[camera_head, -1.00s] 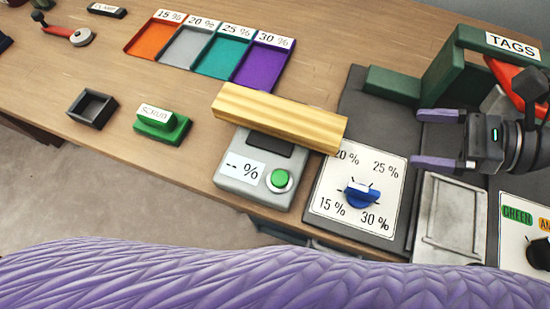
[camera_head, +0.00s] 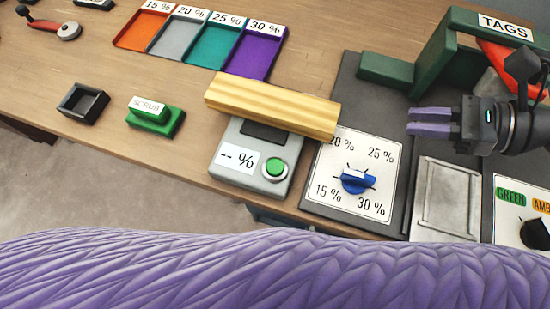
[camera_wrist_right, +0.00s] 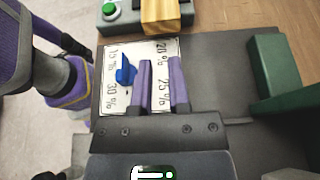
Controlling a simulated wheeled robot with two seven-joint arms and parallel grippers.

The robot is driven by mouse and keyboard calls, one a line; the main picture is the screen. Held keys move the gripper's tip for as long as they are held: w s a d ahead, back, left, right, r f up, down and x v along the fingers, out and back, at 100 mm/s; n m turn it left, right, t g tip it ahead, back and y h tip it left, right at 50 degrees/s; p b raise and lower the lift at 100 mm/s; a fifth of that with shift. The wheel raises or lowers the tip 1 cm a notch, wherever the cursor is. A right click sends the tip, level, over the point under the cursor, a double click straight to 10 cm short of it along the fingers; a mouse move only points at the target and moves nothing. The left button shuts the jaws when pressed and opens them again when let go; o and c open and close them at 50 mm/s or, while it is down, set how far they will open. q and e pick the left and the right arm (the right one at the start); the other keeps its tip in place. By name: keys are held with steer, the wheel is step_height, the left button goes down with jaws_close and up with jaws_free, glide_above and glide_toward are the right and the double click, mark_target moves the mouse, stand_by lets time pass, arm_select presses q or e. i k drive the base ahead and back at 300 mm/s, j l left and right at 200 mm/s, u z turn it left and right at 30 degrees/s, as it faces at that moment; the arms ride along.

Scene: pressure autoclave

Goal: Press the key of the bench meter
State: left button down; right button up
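The bench meter (camera_head: 232,180) is a grey box near the table's front edge, its display reading "-- %". Its round green key (camera_head: 276,168) is uncovered, and shows at the top left of the right wrist view (camera_wrist_right: 109,9). A wooden block (camera_head: 270,105) lies across the meter's back part. My right gripper (camera_head: 410,121) is to the right of the meter, apart from it, above the dark panel. Its purple fingers are close together with a narrow empty gap, also seen in the right wrist view (camera_wrist_right: 161,62). My left gripper is not visible.
A white dial plate (camera_head: 330,150) with a blue knob (camera_head: 357,181) lies right of the meter. A green "TAGS" holder (camera_head: 445,60) stands at the back right. A green "SCRUB" block (camera_head: 155,118), a dark square tray (camera_head: 84,104) and coloured bins (camera_head: 190,38) are to the left.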

mark_target(274, 166)
steer(key=k, duration=1)
